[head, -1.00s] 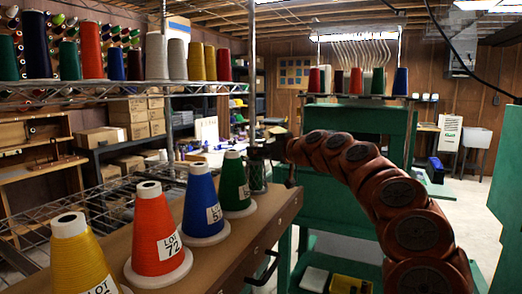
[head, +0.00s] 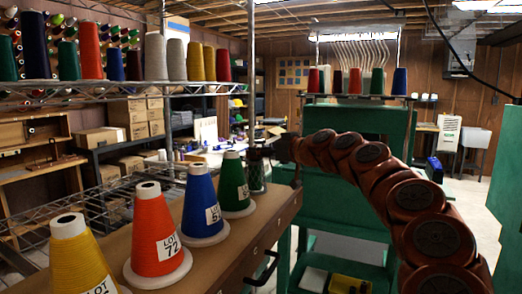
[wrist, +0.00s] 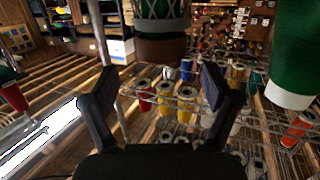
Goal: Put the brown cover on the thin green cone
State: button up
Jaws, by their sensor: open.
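The wrist view is upside down. In it a brown band-like piece (wrist: 161,49), which looks like the brown cover, sits at the top end of a green body wrapped in pale netting (wrist: 160,10). The netted body also shows in the head view (head: 256,178), just behind a green cone (head: 235,186) with a white base. That green cone's white tip shows at the right of the wrist view (wrist: 290,95). My gripper (wrist: 160,85) is open and empty, its fingers spread on either side of the brown piece's line. I cannot tell the exact gap to it.
Blue (head: 203,207), orange (head: 155,235) and yellow (head: 78,258) cones stand in a row on the wooden bench (head: 215,265). A wire shelf (head: 120,88) with several cones is at the left. Green machinery (head: 360,180) stands behind my arm.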

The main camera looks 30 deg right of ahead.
jog(key=s+d+r, duration=0.1)
jog(key=s, duration=0.8)
jog(key=shift+s+r, duration=0.15)
jog(key=shift+s, duration=0.15)
jog(key=shift+d, duration=0.1)
